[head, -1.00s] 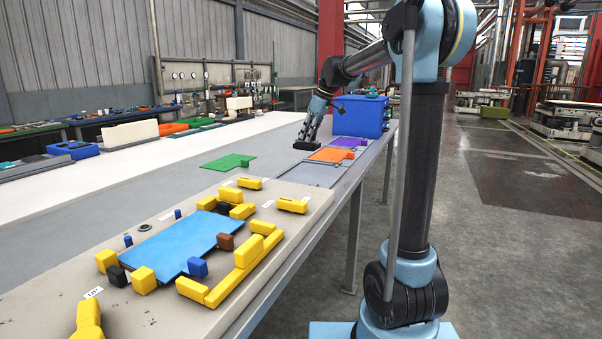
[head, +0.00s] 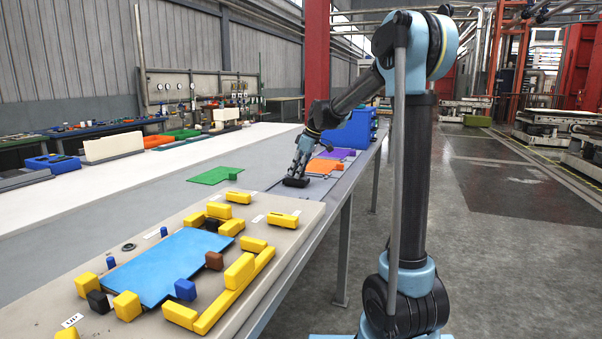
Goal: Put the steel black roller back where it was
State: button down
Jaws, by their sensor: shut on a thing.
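My gripper (head: 299,172) is in the head view near the right edge of the long table, its fingers pointing down. It is shut on a small black thing, which looks like the steel black roller (head: 296,183). The roller is at or just above the grey table top; I cannot tell whether it touches. It is in front of the orange sheet (head: 318,166) and to the right of the green sheet (head: 215,175). The fingertips are small and partly merge with the roller.
A board (head: 293,232) with yellow blocks and a blue sheet (head: 172,262) lies in front. A purple sheet (head: 336,154) and a blue bin (head: 352,130) are behind the gripper.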

jog(key=shift+s+f, duration=0.15)
jog(key=shift+f, duration=0.2)
jog(key=shift+s+d+f, duration=0.1)
jog(key=shift+s, duration=0.1)
jog(key=c, duration=1.5)
grip_release()
jog(key=shift+o, duration=0.2)
jog(key=shift+w+f, duration=0.55)
jog(key=shift+w, duration=0.05)
jog(key=shift+s+d+r, duration=0.15)
jog(key=shift+s+r, duration=0.05)
jog(key=shift+r, duration=0.05)
jog(key=shift+s+a+r, duration=0.1)
jog(key=shift+a+r, duration=0.05)
jog(key=shift+a, duration=0.05)
